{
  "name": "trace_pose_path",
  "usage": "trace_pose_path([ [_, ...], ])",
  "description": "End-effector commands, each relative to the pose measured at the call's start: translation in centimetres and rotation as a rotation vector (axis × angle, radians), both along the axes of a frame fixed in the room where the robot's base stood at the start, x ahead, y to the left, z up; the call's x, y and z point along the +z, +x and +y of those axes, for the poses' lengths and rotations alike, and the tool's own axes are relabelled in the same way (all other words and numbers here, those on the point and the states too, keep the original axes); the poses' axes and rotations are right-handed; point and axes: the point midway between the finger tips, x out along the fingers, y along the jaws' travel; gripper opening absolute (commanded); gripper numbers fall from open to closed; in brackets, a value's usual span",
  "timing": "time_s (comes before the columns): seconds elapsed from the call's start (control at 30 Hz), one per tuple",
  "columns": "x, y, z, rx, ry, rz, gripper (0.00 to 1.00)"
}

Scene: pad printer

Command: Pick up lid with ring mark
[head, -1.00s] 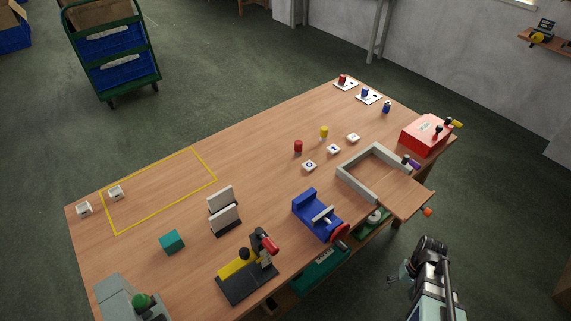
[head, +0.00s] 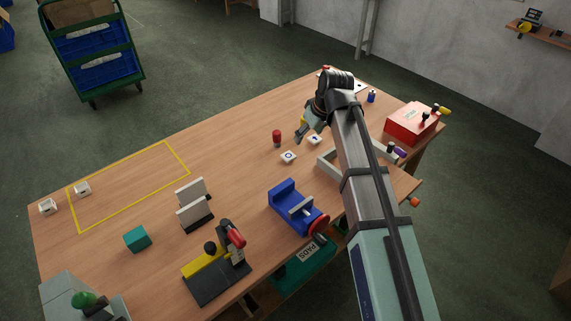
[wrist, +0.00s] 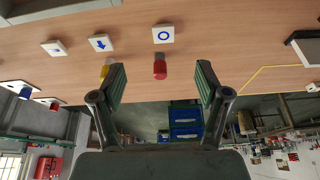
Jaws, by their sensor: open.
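The lid with ring mark (head: 289,157) is a white square with a dark ring, lying flat on the table. It also shows in the wrist view (wrist: 163,33), top centre, the ring blue. My gripper (head: 300,136) is over the table near the lid; in the wrist view its two fingers (wrist: 162,78) are spread and empty. The lid is beyond the fingertips there, roughly centred between them, and not touched. A white lid with an arrow (wrist: 101,43) and another marked lid (wrist: 54,48) lie to its left in the wrist view.
A red piece (wrist: 160,68) stands near the ring lid, and a yellow one (wrist: 107,68) shows by the left finger. A blue vise (head: 297,207), a grey-walled tray (head: 328,168) and a red box (head: 412,123) are on the table.

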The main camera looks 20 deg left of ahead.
Motion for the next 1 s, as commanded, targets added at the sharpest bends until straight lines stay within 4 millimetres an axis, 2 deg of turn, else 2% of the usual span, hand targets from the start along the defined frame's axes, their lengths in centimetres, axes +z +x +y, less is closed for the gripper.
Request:
trace_pose_path([
  [0.13,0.7,0.0,1.3,0.029,0.012,-0.020,0.75],
  [0.23,0.1,0.1,1.6,0.032,0.011,-0.020,0.75],
  [0.7,-7.7,1.9,4.4,0.031,0.009,-0.019,0.75],
  [0.83,-9.3,2.2,5.0,0.031,0.010,-0.020,0.75],
  [1.0,-10.1,2.3,5.2,0.030,0.011,-0.021,0.75],
])
